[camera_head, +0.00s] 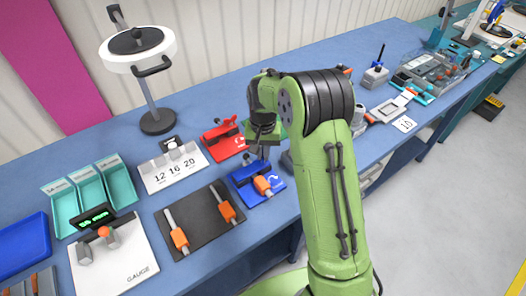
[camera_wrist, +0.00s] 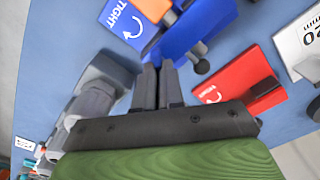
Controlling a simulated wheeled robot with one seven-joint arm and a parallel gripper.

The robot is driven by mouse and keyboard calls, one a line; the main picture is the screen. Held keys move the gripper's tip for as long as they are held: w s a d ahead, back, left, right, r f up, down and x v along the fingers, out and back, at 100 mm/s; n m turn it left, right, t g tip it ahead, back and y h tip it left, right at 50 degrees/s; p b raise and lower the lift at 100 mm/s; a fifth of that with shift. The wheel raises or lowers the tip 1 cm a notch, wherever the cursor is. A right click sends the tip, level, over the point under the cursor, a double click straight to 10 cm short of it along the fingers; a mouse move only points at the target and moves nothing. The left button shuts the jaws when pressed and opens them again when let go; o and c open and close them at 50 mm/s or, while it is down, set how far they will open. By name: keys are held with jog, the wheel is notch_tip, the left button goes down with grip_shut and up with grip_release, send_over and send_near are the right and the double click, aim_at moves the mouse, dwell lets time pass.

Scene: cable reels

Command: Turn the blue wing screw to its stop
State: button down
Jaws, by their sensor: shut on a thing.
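The blue wing screw (camera_wrist: 182,35) sits on a blue block with an orange-gripped lever in front and a white "TIGHT" arrow label (camera_wrist: 133,22). In the head view the blue fixture (camera_head: 243,175) is on the bench, just below my gripper (camera_head: 262,153). In the wrist view my gripper (camera_wrist: 160,68) points at the fixture, its fingers close together at the blue wing. It is shut on the blue wing screw; the fingers hide part of the wing and the screw's shaft.
A red fixture (camera_head: 222,138) of like shape stands just behind the blue one and shows in the wrist view (camera_wrist: 238,88). A black plate (camera_head: 205,218) with orange-gripped bars lies left. A white 12-16-20 stand (camera_head: 172,170) is behind it. A round lamp (camera_head: 138,50) stands at back left.

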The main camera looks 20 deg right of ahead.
jog(key=m, duration=0.5)
jog(key=m+b, duration=0.1)
jog(key=m, duration=0.4)
jog(key=shift+m, duration=0.3)
dwell(0.4)
jog(key=c, duration=1.2)
grip_release()
jog(key=shift+c, duration=0.2)
notch_tip(320, 180, up, 16)
jog(key=p, duration=0.2)
jog(key=shift+p, duration=0.35)
jog(key=shift+f, duration=0.1)
